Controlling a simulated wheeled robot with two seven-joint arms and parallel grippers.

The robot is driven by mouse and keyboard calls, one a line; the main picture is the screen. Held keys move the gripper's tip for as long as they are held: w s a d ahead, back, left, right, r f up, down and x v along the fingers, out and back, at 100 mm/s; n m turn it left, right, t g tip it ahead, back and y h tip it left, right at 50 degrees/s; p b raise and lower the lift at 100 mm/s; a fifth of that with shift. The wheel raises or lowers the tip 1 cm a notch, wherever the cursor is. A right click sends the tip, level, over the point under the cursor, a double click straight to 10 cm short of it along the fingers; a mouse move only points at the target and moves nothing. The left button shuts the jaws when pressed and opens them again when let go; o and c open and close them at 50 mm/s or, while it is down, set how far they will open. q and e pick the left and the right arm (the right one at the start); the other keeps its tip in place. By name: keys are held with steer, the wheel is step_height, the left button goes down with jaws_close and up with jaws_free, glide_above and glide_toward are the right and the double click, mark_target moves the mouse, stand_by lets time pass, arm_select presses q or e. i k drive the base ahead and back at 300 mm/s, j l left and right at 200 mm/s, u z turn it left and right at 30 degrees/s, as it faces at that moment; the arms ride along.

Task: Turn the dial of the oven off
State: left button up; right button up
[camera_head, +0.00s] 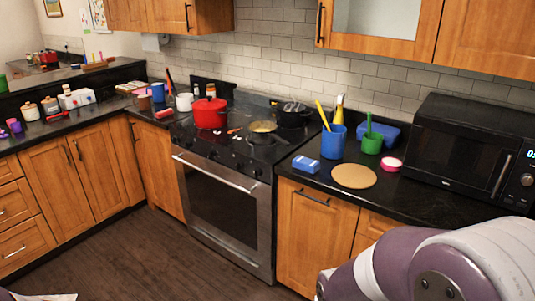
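The oven (223,212) is built into the stove between the wooden cabinets, with a dark glass door and a silver handle (215,174). Its door is shut. A row of small dark dials (213,154) runs along the black front panel above the handle. The dials are too small to tell which way each one points. My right arm fills the lower right corner, well to the right of the oven and in the foreground. Neither of my grippers shows in this view.
A red pot (209,114), a pan (262,128) and a dark pot (291,114) stand on the stovetop. To the right are a blue cup (333,142), a round board (354,176) and a black microwave (452,152). The floor (165,258) before the oven is clear.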

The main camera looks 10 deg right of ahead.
mark_target(212, 153)
steer(key=i+j, duration=0.2)
steer(key=i, duration=0.7)
steer(key=i+j+u, duration=0.1)
steer(key=i, duration=0.85)
steer(key=i+j, duration=0.2)
steer(key=i, duration=0.7)
